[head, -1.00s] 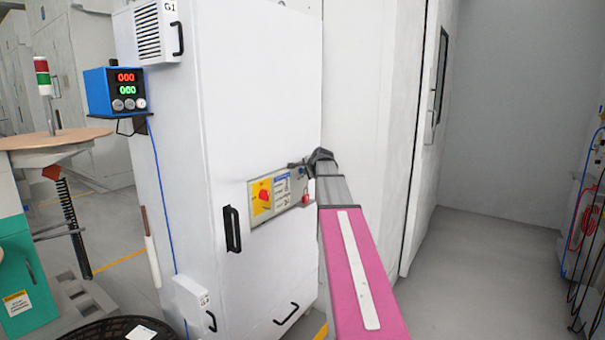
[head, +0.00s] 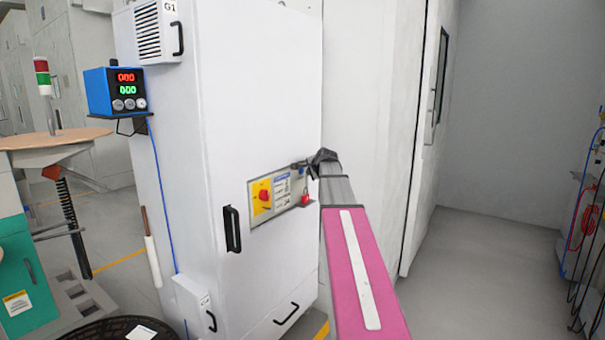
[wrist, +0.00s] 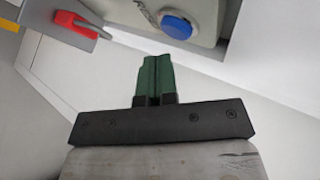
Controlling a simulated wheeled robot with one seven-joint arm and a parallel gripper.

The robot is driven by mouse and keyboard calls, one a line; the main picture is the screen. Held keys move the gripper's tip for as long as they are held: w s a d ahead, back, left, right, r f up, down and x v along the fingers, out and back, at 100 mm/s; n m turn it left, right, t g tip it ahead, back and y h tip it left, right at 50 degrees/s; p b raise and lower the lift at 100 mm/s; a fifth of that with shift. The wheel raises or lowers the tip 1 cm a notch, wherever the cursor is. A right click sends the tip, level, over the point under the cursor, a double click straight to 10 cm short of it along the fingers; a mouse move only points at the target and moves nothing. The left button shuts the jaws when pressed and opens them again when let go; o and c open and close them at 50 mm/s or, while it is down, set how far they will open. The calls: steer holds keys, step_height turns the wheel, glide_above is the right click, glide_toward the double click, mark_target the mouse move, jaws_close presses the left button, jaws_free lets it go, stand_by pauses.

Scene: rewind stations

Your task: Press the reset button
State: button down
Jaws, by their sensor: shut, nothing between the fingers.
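A round blue button (wrist: 177,25) sits on a pale box at the top of the wrist view, partly cut off by the frame. In the head view my gripper (head: 296,165) is small, beside the upper right part of the control panel (head: 281,204) on the white cabinet. The blue button cannot be made out there.
The panel carries a red rotary switch on yellow (head: 264,196). A red part with a grey loop (wrist: 75,23) is left of my fingers in the wrist view. A black door handle (head: 232,229) sticks out of the cabinet (head: 262,90).

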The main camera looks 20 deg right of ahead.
steer(key=s+d, duration=0.1)
steer(key=s, duration=0.1)
steer(key=s+d, duration=0.2)
stand_by(0.4)
stand_by(0.5)
steer(key=s+a+f+n+g, duration=0.25)
steer(key=s+a+f, duration=0.25)
steer(key=f, duration=0.3)
steer(key=s+a+f+n+g, duration=0.2)
steer(key=s+a+f+n, duration=0.15)
steer(key=a+f, duration=0.35)
steer(key=s+a+f+n+g, duration=0.2)
steer(key=s+a+f, duration=0.25)
steer(key=f, duration=0.45)
steer(key=s+a+f+n+g, duration=0.2)
steer(key=s+a+f+n, duration=0.2)
steer(key=s, duration=0.5)
steer(key=s+a+f+n+g, duration=0.3)
steer(key=s+a+f+n, duration=0.1)
steer(key=s+f, duration=0.5)
steer(key=shift+s+a+f+h, duration=0.3)
steer(key=shift+s+h, duration=0.1)
steer(key=shift+s, duration=0.25)
